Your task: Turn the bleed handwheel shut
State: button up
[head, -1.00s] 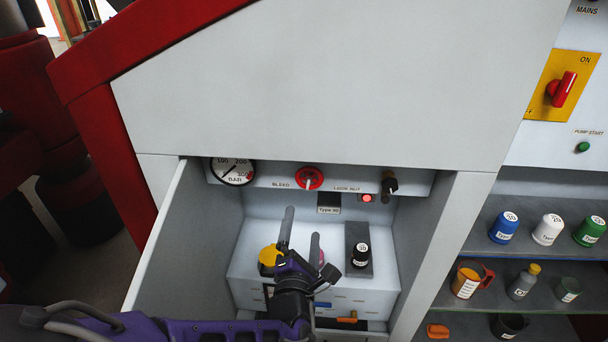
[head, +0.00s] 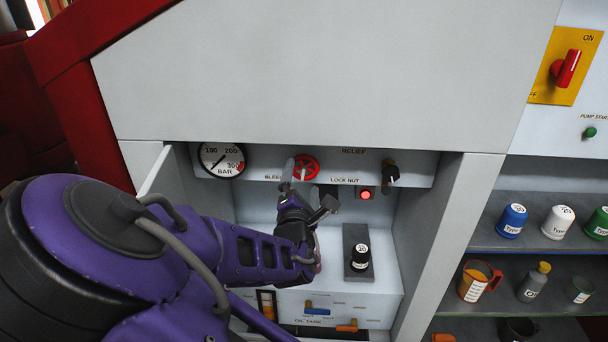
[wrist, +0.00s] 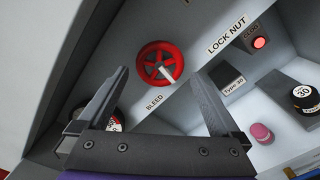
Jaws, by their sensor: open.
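The red bleed handwheel (head: 305,167) is on the panel at the back of the press recess, beside the BLEED label. In the wrist view the handwheel (wrist: 160,63) shows whole, with spokes and a pale handle or pointer, ahead of my fingers and between their lines. My gripper (head: 300,172) is in front of the panel, just below and left of the wheel in the head view, and partly covers the BLEED label. In the wrist view my gripper (wrist: 160,95) has its two fingers wide apart with nothing between them. It appears apart from the wheel.
A pressure gauge (head: 221,160) is left of the wheel. A red lamp (head: 366,194) and a black relief valve (head: 390,172) are to its right. A black Type 30 bottle (head: 360,256) stands below. Grey side walls bound the recess. Shelves (head: 540,248) hold bottles at right.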

aim_at(304, 169)
jog(key=shift+w+d+b, duration=0.1)
jog(key=shift+w+b, duration=0.2)
jog(key=shift+w, duration=2.45)
jog(key=c, duration=1.1)
jog(key=shift+o, duration=0.2)
